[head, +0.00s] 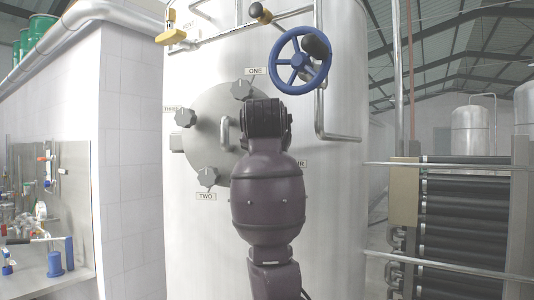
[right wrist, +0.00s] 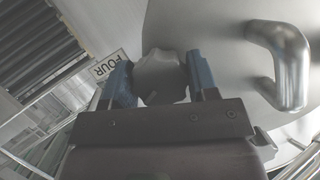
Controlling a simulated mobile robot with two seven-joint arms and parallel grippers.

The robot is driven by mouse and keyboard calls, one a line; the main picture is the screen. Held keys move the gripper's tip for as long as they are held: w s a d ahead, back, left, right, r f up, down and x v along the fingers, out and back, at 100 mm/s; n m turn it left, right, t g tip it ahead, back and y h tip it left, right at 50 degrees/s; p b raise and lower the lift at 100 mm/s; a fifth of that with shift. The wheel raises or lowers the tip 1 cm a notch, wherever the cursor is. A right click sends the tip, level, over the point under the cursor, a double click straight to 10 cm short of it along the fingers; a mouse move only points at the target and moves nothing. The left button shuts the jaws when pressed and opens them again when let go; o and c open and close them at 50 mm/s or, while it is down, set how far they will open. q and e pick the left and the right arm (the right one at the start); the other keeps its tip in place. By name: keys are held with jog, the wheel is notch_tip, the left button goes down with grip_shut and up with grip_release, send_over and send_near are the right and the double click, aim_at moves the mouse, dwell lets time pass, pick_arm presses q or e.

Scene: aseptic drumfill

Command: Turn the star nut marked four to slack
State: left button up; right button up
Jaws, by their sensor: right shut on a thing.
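The grey star nut marked four (right wrist: 162,80) sits between the two blue fingers of my right gripper (right wrist: 158,72) in the right wrist view. The gripper is shut on it. The FOUR label (right wrist: 108,66) is beside the left finger, seen tilted. In the head view my right arm hides this nut and the gripper; only the end of the label (head: 301,163) shows at the arm's right side. The nut belongs to the round hatch cover (head: 212,135) on the steel tank (head: 340,190). My left gripper is not in view.
Other star nuts, ONE (head: 242,90), THREE (head: 186,117) and TWO (head: 208,178), stand around the cover. A bent metal handle (right wrist: 285,65) is right of the gripper in the wrist view. A blue handwheel (head: 299,61) and pipes are above right of the cover.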

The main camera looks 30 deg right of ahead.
jog(key=n+g+h, duration=0.2)
jog(key=n, duration=0.2)
jog(key=n+g+h, duration=0.1)
jog(key=n, duration=0.1)
jog(key=n+h, duration=0.1)
jog(key=n, duration=0.1)
jog(key=shift+n+g+h, duration=0.3)
jog(key=shift+g, duration=0.1)
jog(key=shift+b, duration=0.3)
dwell(0.4)
jog(key=o, duration=0.9)
jog(key=b+v, duration=0.2)
jog(key=v, duration=0.8)
jog(key=shift+s+a, duration=0.2)
jog(key=shift+a, duration=0.15)
